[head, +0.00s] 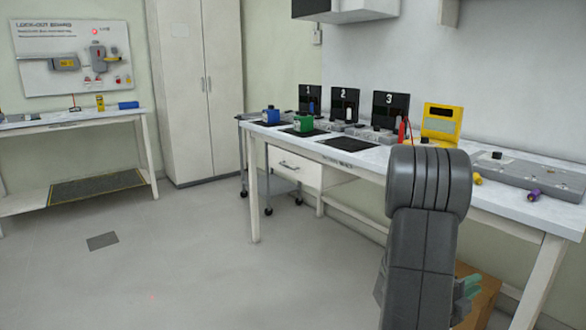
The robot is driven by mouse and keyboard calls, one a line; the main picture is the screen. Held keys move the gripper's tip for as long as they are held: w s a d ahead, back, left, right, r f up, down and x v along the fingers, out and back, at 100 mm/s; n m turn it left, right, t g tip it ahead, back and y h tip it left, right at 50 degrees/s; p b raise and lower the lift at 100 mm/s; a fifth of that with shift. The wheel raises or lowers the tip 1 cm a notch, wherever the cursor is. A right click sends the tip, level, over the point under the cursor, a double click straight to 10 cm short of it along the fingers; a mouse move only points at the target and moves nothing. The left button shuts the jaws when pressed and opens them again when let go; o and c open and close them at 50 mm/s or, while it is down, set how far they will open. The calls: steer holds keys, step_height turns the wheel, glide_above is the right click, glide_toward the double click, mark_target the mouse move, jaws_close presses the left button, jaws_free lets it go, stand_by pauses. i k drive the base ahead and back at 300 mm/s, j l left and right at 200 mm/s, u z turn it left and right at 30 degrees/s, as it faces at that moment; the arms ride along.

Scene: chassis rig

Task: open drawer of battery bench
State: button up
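The battery bench (470,186) runs along the right wall, with a pale top and light legs. Its white drawer (308,174) sits under the left part of the top and appears shut. A dark handle (289,165) shows on its front. My grey arm stands in front of the bench and hides part of its front edge. My gripper (468,288) shows partly at the lower right, with greenish fingertips beside my arm. It is low, well right of the drawer and apart from it. Whether its fingers are apart is unclear.
Numbered chargers, a blue battery (270,115), a green battery (303,122) and a yellow device (441,122) stand on the bench. A grey cart (243,118) stands behind its left end. A brown box (480,300) is under the right part. The floor before the drawer is clear.

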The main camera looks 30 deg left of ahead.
mark_target(309, 171)
steer(key=i+u, duration=0.15)
steer(key=u, duration=0.35)
steer(key=i+u, duration=0.2)
steer(key=u, duration=0.3)
steer(key=i+u, duration=0.15)
steer(key=u, duration=0.35)
steer(key=i+l+u, duration=0.2)
steer(key=i+l, duration=0.25)
steer(key=i+l+u, duration=0.2)
steer(key=i+l, duration=0.2)
steer(key=i+l+u, duration=0.15)
steer(key=i+l, duration=0.25)
steer(key=l, duration=0.25)
